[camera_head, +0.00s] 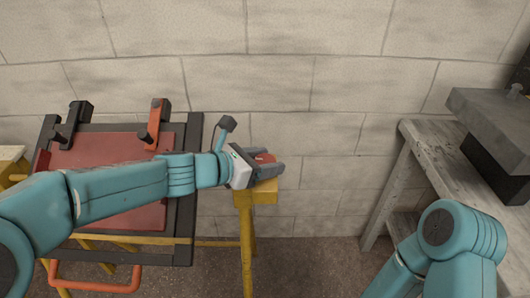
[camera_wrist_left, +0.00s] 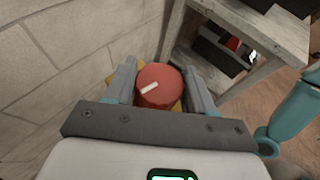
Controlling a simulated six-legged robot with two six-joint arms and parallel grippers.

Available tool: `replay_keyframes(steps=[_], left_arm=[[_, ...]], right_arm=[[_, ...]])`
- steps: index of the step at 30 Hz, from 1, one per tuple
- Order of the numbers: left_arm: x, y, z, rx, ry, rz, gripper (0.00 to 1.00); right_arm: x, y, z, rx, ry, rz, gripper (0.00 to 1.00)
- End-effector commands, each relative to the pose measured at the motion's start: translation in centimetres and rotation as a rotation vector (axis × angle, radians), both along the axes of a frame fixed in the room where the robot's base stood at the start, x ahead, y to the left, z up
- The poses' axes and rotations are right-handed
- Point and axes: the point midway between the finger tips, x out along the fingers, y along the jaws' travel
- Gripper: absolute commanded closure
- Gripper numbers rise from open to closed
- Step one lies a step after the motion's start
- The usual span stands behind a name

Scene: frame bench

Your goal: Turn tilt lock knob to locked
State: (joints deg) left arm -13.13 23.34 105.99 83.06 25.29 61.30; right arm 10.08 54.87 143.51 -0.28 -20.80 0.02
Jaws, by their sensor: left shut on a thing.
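The tilt lock knob (camera_wrist_left: 159,86) is a round red knob with a white pointer line. It sits between the two fingers of my left gripper (camera_wrist_left: 160,88) in the left wrist view, and the gripper is shut on it. In the head view the left gripper (camera_head: 268,165) covers most of the knob, with a little red (camera_head: 264,158) showing. The knob sits at the top of a yellow post (camera_head: 257,197). Any lock markings around it are hidden. My right gripper is not in view; only my right arm shows at lower right.
A dark frame (camera_head: 187,220) with a red panel (camera_head: 100,150), a black clamp (camera_head: 75,118) and an orange clamp (camera_head: 156,122) stands at left. A grey wooden bench (camera_head: 440,150) with a dark metal block (camera_head: 495,115) is at right. A block wall (camera_head: 300,50) stands close behind.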

Motion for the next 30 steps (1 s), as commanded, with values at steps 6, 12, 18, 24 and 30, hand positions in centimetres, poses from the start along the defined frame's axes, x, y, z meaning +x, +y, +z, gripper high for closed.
replay_keyframes(steps=[6,12,18,24,30], left_arm=[[0.1,0.1,0.9,0.0,0.007,-0.185,0.76],[0.1,0.1,0.9,-0.001,0.005,-0.377,0.76],[0.1,0.0,0.7,0.0,0.003,-0.568,0.76],[0.1,0.0,0.4,0.002,0.002,-0.749,0.76],[0.1,0.0,0.1,0.002,0.0,-0.9,0.76]], right_arm=[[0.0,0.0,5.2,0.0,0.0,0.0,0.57],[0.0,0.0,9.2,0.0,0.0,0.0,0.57],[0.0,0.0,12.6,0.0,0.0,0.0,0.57],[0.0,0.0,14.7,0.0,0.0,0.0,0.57],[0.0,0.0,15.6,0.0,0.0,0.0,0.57]])
